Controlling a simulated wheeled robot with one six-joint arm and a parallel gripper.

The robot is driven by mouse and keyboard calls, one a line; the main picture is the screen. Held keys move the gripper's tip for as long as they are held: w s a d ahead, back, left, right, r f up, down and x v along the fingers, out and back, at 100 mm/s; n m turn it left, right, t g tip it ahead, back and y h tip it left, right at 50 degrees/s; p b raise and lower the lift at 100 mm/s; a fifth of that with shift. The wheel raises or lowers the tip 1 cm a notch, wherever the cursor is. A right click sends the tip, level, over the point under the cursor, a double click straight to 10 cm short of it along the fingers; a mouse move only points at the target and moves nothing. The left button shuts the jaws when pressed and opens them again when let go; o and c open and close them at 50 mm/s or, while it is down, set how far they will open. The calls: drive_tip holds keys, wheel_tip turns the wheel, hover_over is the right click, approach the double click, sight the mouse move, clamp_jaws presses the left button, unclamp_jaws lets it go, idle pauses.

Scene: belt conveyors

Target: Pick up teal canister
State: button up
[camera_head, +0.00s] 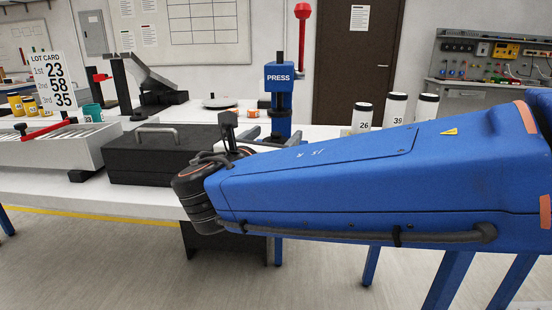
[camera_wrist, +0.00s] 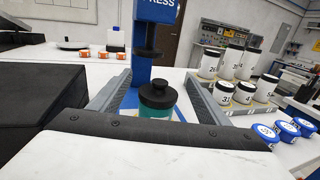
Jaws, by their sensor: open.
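The teal canister (camera_wrist: 155,110) with a black knobbed lid stands upright in the wrist view, in front of the blue press (camera_wrist: 150,55). My gripper (camera_wrist: 159,74) is open. Its two grey fingers reach forward on the left and right of the canister, with visible gaps; the canister's base is hidden behind the dark gripper bar. In the head view I see the press (camera_head: 279,80), but my blue arm hides the canister and most of the gripper. Another teal item (camera_head: 95,113) shows at far left in the head view, partly hidden.
A black case (camera_head: 150,160) stands left of the press. White numbered jars (camera_wrist: 240,92) stand to the right, with blue-lidded ones (camera_wrist: 286,130) nearer. Small orange-banded items (camera_wrist: 102,54) stand behind at left. A lot card (camera_head: 52,82) reads 23, 58, 35.

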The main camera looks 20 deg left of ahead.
drive_tip(key=shift+w+d+f, duration=0.1)
drive_tip(key=shift+w+f, duration=0.05)
drive_tip(key=shift+w, duration=1.2)
drive_tip(key=shift+w+f, duration=0.15)
drive_tip(key=shift+w, duration=1.2)
drive_tip(key=c, duration=1.4)
